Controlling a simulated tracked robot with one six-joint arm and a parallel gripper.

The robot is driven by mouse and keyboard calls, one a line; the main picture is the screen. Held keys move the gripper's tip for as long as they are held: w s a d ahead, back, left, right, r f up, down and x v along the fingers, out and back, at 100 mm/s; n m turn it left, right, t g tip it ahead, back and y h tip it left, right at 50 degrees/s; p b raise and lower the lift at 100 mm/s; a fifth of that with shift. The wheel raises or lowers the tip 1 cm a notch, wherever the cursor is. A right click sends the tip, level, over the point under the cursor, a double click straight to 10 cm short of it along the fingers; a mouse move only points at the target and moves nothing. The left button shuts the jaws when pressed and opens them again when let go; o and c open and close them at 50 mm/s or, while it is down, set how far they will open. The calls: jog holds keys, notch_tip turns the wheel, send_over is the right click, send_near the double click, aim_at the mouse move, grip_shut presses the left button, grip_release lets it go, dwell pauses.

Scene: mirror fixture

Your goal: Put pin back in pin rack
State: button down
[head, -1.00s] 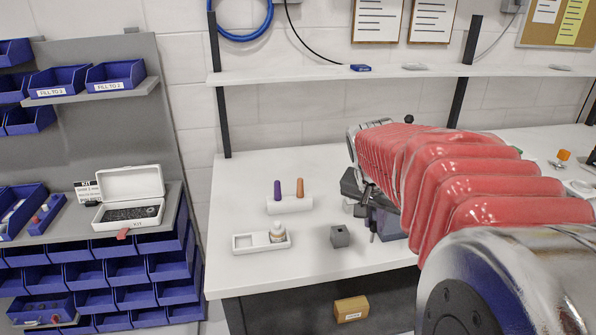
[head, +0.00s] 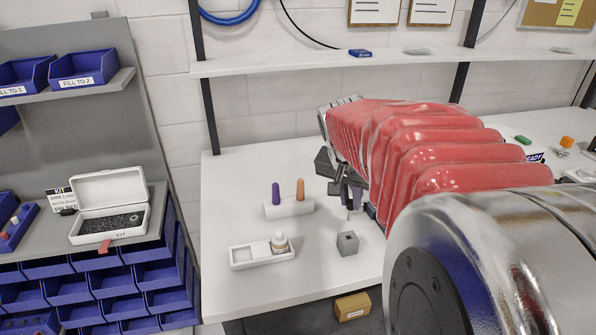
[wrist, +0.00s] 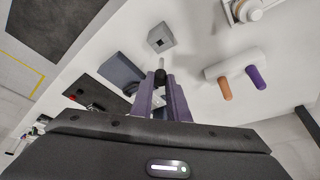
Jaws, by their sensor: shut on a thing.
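My gripper (head: 350,192) is shut on a pin and hangs above the bench; its fingertips also show in the wrist view (wrist: 160,84). The pin (wrist: 160,72) has a black ball knob and a thin metal shaft pointing down and away; its shaft (head: 349,215) shows in the head view. A small grey block (head: 347,243) with a hole in its top sits on the bench just below; in the wrist view this block (wrist: 161,36) is just beyond the pin tip, apart from it. A white holder (head: 290,209) carries upright purple and orange handles. I cannot tell which is the pin rack.
A dark grey fixture (wrist: 121,72) stands near my fingers in the wrist view. An open white kit box (head: 110,222) is at far left.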

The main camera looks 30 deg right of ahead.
jog(key=shift+s+d, duration=0.15)
jog(key=shift+s, duration=0.05)
jog(key=shift+f, duration=2.7)
jog(key=shift+f, duration=2.3)
dwell(1.1)
jog(key=c, duration=1.6)
grip_release()
jog(key=shift+c, duration=0.2)
jog(key=v, duration=1.3)
jog(key=shift+r, duration=0.3)
